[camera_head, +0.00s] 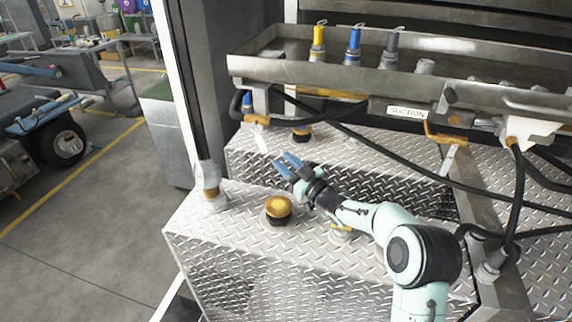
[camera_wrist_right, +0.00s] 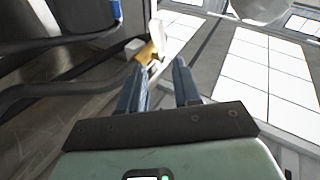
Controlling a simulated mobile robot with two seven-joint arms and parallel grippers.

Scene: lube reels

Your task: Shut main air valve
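A small valve with a yellow handle (camera_head: 257,119) and a white tag-like piece (camera_head: 262,140) hangs under the left end of the tray. I take it as the main air valve, though no label on it is readable. In the right wrist view the yellow handle (camera_wrist_right: 147,51) and white piece (camera_wrist_right: 156,30) lie just beyond the fingertips. My right gripper (camera_head: 281,162) has its blue fingers apart and empty, a little below and right of the valve, not visibly touching it. The open fingers also show in the wrist view (camera_wrist_right: 158,64). My left gripper is out of view.
A yellow-topped knob (camera_head: 278,208) and a clear-and-amber fitting (camera_head: 211,190) stand on the diamond-plate deck (camera_head: 240,245). Black hoses cross behind my right arm. The metal tray (camera_head: 300,72) overhangs above. Another orange-handled valve (camera_head: 440,134) sits right, near the SUCTION label (camera_head: 407,112).

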